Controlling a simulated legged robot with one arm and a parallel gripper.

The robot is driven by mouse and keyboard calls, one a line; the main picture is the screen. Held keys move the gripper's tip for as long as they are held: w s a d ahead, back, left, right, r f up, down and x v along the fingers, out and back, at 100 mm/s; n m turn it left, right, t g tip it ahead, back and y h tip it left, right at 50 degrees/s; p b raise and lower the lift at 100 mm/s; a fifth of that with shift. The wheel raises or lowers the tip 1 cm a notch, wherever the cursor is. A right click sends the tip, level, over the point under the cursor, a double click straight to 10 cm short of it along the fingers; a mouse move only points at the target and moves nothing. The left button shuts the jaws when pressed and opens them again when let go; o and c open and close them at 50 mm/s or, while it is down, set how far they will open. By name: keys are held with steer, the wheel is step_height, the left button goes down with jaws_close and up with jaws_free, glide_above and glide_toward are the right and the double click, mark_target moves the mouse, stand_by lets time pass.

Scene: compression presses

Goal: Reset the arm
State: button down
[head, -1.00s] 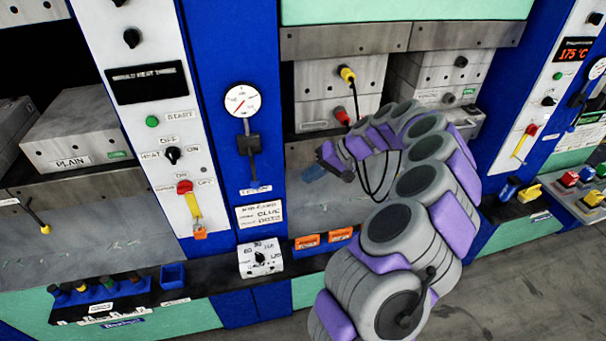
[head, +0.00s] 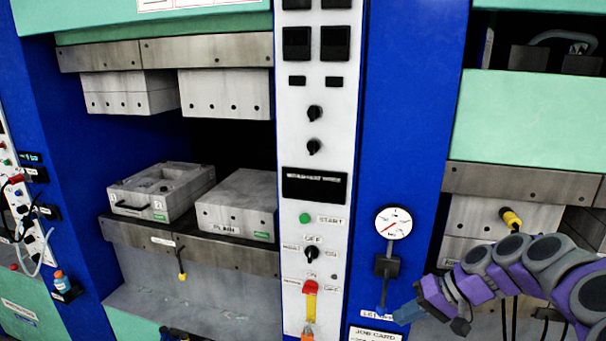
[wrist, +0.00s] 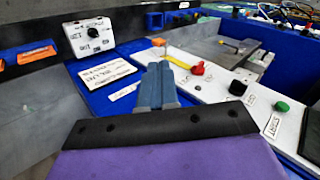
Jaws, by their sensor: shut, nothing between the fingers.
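My arm, purple and grey, reaches in from the right edge in the head view. My gripper (head: 408,313) points left, in front of the blue column beside the pressure gauge (head: 393,223). In the wrist view my gripper (wrist: 158,72) shows two blue-grey fingers side by side, shut with nothing between them. Past the fingertips lie the blue column with a white job card (wrist: 106,73) and the white control panel (wrist: 225,105). The panel carries a red-and-yellow lever (wrist: 197,69) and a green start button (wrist: 282,107).
In the head view an open press holds an open mould (head: 160,190) and a closed block marked PLAIN (head: 238,205). The white panel (head: 320,170) stands right of it. A yellow-ended plug (head: 510,218) is above my arm. A socket panel (head: 25,215) is at far left.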

steer(key=s+a+n+g+h+b, duration=0.2)
steer(key=s+a+n+g+h, duration=0.1)
steer(key=s+a, duration=1.05)
steer(key=s+d+f+m+h+b, duration=0.1)
steer(key=s+d+f+h, duration=0.1)
steer(key=s, duration=0.8)
steer(key=s+d+f+m+g+h+b, duration=0.1)
steer(key=s+d+f+h, duration=0.2)
steer(key=s, duration=0.7)
steer(key=shift+f, duration=0.9)
